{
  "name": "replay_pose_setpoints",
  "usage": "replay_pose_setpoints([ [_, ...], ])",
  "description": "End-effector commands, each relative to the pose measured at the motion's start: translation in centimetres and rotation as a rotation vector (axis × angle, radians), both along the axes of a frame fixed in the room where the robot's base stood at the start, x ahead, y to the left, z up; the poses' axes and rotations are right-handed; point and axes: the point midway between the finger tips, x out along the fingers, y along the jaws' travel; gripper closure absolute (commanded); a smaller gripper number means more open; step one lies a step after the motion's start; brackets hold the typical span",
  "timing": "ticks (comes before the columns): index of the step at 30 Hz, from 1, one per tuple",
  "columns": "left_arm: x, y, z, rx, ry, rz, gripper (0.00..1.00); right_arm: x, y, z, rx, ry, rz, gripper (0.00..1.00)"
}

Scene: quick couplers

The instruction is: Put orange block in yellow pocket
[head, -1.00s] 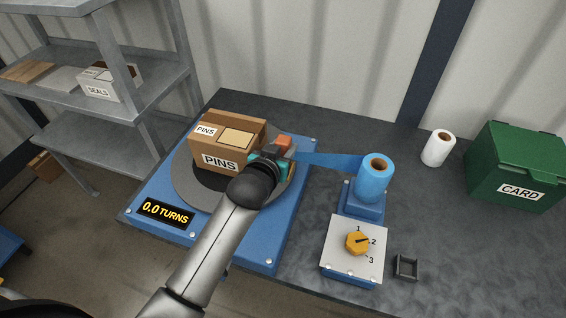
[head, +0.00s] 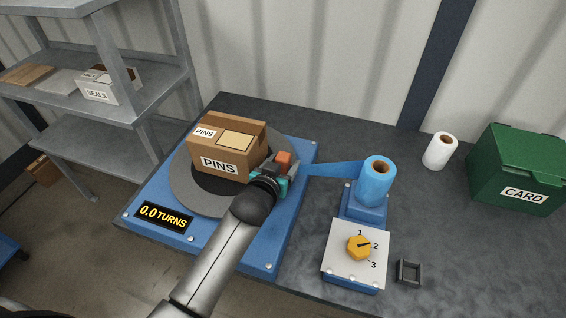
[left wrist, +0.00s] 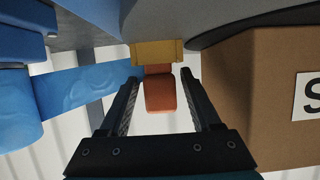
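The orange block (head: 283,158) stands at the right edge of the turntable, beside the PINS box. In the left wrist view the orange block (left wrist: 160,95) lies between my left gripper's fingers (left wrist: 160,80), with a gap on each side. The yellow pocket (left wrist: 157,53) shows just beyond the block, and a narrower orange part meets it. I cannot tell how deep it sits. The pocket is not distinguishable in the head view. My left gripper (head: 277,172) is open there, just in front of the block. My right gripper is not in view.
The PINS box (head: 228,150) sits on the grey turntable (head: 183,190). Blue film (head: 335,169) runs from the blue roll (head: 376,182) toward the block. A dial panel (head: 354,262), small black tray (head: 409,272), white roll (head: 439,151) and green CARD bin (head: 518,165) stand to the right.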

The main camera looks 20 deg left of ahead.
Motion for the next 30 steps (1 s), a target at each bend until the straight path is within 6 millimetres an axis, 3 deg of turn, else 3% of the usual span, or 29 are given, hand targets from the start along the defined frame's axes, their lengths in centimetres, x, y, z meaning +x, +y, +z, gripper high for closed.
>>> replay_pose_setpoints([
  [11, 0.0, 0.0, 0.5, 0.001, -0.001, 0.0, 0.28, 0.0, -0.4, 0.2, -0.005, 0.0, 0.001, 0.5],
  [14, -0.8, 0.0, 0.6, 0.0, 0.001, 0.0, 0.28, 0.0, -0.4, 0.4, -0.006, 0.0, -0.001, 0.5],
  [30, -8.9, 0.3, 4.1, 0.0, 0.002, 0.001, 0.28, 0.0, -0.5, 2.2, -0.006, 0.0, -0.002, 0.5],
])
